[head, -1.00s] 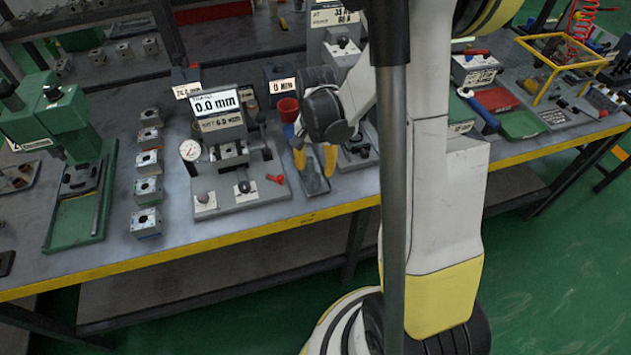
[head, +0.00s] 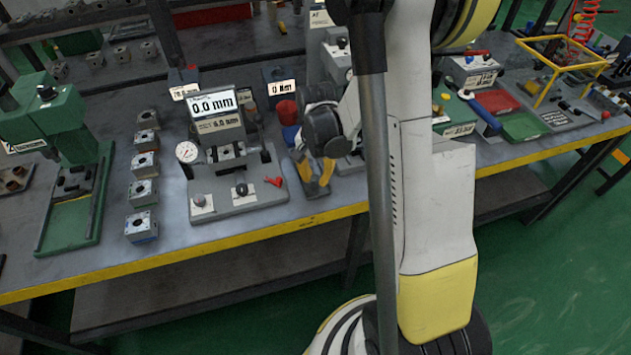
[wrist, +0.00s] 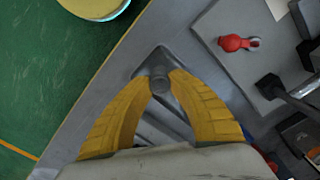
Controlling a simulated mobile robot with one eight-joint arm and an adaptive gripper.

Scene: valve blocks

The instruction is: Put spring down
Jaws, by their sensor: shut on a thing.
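My gripper (wrist: 160,76) has yellow fingers closed on a small grey cylindrical piece, the spring (wrist: 159,86), held at the fingertips. In the wrist view they are over one end of a grey shallow tray (wrist: 137,96); I cannot tell whether the spring touches its floor. In the head view my gripper (head: 325,175) is low over the same tray (head: 313,192), near the yellow front edge of the bench. The spring itself is too small to make out there.
A grey fixture (head: 240,196) with a 0.0 mm display (head: 213,103) stands just left of the tray. A red part (wrist: 238,43) lies on its plate. Several metal blocks (head: 142,227) line up further left. A red cup (head: 287,110) stands behind.

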